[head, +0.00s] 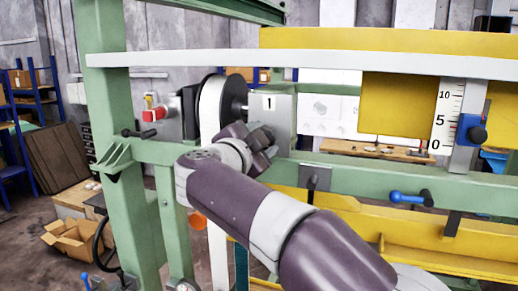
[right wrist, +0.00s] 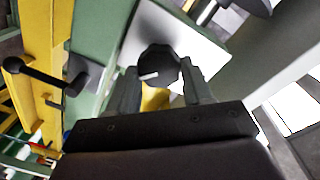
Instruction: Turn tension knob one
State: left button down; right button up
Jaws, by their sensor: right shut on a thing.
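The grey box (head: 284,115) with a white label "1" stands on the green frame, in the middle of the head view. My right gripper (head: 264,147) reaches up to the front of this box from the lower right. In the right wrist view, the dark round tension knob one (right wrist: 158,62) with a white pointer mark sits between the two fingers of my right gripper (right wrist: 160,78). The fingers are shut on it from both sides, near the pale box face. In the head view the knob is hidden behind the gripper. My left gripper is not in view.
A white belt roll (head: 211,106) and a black disc (head: 235,97) stand left of the box. A long pale bar (head: 340,60) crosses above. A blue-tipped lever (head: 408,197) and a scale (head: 448,115) with a dark blue knob (head: 473,133) are at right.

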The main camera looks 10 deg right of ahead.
jog(key=shift+w+a+n+t+b, duration=0.1)
jog(key=shift+n+t+b, duration=0.25)
jog(key=shift+n+b, duration=4.7)
jog(key=shift+a+n+t+b, duration=0.1)
jog(key=shift+n+t+b, duration=0.25)
jog(key=shift+n+b, duration=4.7)
jog(key=n+p, duration=0.4)
jog(key=shift+d, duration=0.1)
